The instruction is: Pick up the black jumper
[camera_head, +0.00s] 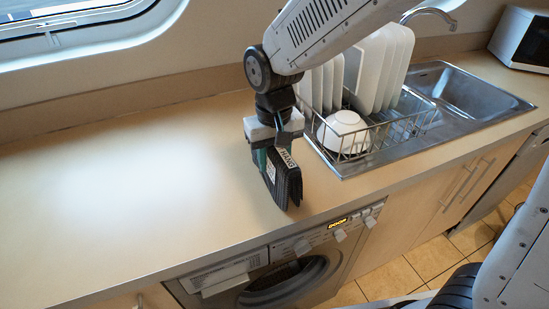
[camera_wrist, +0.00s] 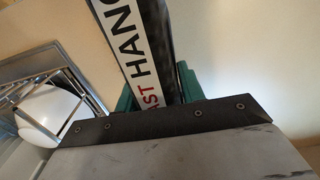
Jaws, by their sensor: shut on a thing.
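The black jumper (camera_head: 290,182) is a flat, dark, folded-looking slab with a white lettered strip along its top. It hangs upright in my gripper (camera_head: 272,160), near the counter's front edge. I cannot tell whether its lower edge touches the counter. In the wrist view the jumper (camera_wrist: 172,40) shows as a black band with the white strip and letters, between the green finger pads (camera_wrist: 160,95). My gripper is shut on it. The lower part of the fingers is hidden behind the gripper's dark plate in the wrist view.
A wire dish rack (camera_head: 375,135) with white plates (camera_head: 378,65) and a white bowl (camera_head: 342,132) stands just right of my gripper. A steel sink (camera_head: 470,90) lies beyond it. The wooden counter (camera_head: 120,170) is clear to the left. A washing machine (camera_head: 285,275) sits below.

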